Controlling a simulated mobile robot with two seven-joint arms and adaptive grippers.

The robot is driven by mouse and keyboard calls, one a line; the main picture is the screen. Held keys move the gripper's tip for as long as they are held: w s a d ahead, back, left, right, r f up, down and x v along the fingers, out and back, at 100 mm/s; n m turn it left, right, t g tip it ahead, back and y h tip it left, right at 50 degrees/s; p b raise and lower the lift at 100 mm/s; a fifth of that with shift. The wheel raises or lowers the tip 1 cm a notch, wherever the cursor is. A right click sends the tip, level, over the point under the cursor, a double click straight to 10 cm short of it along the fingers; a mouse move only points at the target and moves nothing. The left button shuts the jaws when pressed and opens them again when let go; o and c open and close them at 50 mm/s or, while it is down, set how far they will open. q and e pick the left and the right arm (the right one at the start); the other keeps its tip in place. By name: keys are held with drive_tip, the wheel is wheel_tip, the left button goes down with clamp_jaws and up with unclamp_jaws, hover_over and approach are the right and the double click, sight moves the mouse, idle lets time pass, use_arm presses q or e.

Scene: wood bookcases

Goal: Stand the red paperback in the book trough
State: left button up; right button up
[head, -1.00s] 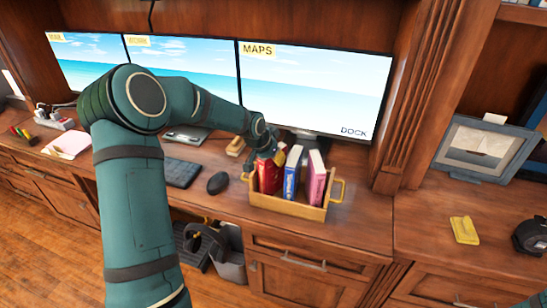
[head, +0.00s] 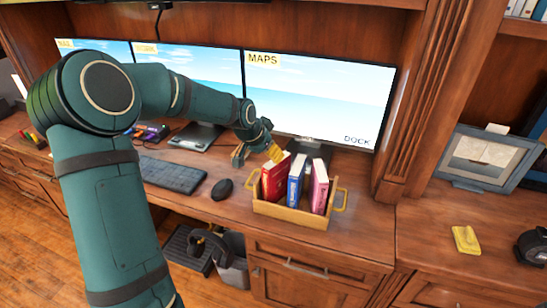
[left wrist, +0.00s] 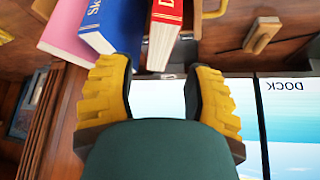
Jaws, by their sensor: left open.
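The red paperback (head: 275,178) stands at the left end of the wooden book trough (head: 290,213), close to upright, beside a blue book (head: 296,180) and a pink book (head: 319,186). My left gripper (head: 259,150) is open and empty, just behind and above the red paperback. In the left wrist view, its yellow fingers (left wrist: 160,70) are spread wide with nothing between them. The red paperback (left wrist: 165,32) lies ahead of the fingertips there, apart from them as far as I can tell. My right gripper is not in view.
Monitors (head: 320,95) stand close behind the trough. A black mouse (head: 222,189) and keyboard (head: 172,174) lie to its left. A yellow sponge-like item (head: 466,240) and a picture frame (head: 487,158) are on the right. The desk right of the trough is clear.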

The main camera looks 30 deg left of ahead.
use_arm(q)
drive_tip(key=shift+v, duration=1.55)
drive_tip(key=shift+f, duration=0.1)
